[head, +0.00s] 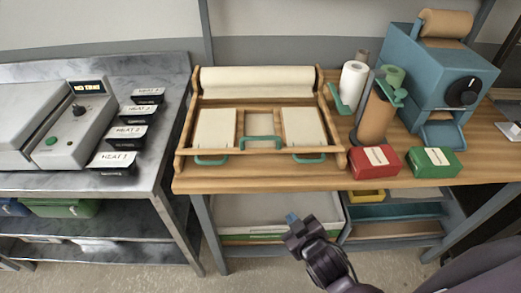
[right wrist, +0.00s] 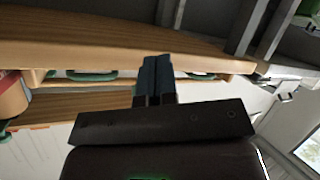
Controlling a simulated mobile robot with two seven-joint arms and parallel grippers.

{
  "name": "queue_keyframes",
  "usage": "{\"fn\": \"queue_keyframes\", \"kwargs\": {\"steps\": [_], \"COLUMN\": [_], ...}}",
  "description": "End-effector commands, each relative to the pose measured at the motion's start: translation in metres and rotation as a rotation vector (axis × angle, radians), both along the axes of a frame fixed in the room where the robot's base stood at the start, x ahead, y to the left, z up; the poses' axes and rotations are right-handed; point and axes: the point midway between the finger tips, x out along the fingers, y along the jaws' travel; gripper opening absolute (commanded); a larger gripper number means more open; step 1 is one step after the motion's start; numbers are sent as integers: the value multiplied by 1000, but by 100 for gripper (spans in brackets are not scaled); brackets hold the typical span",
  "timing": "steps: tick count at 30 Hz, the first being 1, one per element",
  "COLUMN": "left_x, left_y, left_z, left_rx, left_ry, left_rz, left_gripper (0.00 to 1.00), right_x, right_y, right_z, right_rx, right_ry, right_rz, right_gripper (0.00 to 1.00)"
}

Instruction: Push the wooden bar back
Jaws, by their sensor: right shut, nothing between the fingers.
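A wooden frame stands on the wooden workbench, and its front wooden bar (head: 260,152) runs from left to right near the front edge. Two pale panels (head: 215,128) (head: 303,127) lie behind the bar, with a narrower section between them. Green handles (head: 262,141) show at the centre and along the front. A white roll (head: 257,79) lies across the back. My right gripper (head: 291,220) is shut and empty, in front of and apart from the bench edge. Its shut fingers also show in the right wrist view (right wrist: 155,72), where they hide part of the frame. My left gripper is not in view.
A red box (head: 374,161) and a green box (head: 433,162) stand right of the frame. A brown roll (head: 375,115), a white roll (head: 352,86) and a blue machine (head: 440,72) are behind them. A metal table (head: 165,120) stands left, beyond a gap.

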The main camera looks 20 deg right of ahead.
Motion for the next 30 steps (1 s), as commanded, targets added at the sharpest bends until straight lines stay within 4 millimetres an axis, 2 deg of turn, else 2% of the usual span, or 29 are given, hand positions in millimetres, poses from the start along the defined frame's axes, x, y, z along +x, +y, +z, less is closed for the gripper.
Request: {"fn": "queue_keyframes", "kwargs": {"steps": [6, 15, 23, 27, 30], "left_x": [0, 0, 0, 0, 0], "left_y": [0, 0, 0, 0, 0], "left_z": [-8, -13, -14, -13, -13], "left_rx": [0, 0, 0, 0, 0], "left_ry": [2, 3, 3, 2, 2], "left_rz": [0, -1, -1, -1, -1], "left_gripper": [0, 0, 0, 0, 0], "right_x": [21, 35, 30, 24, 22], "right_y": [38, 73, 88, 86, 82], "right_z": [11, 41, 76, 94, 102], "right_rx": [-468, -1263, -2024, -2419, -2599], "right_ry": [-81, -189, -184, -94, -17], "right_rz": [149, 270, 255, 202, 178], "right_gripper": [0, 0, 0, 0, 0]}}
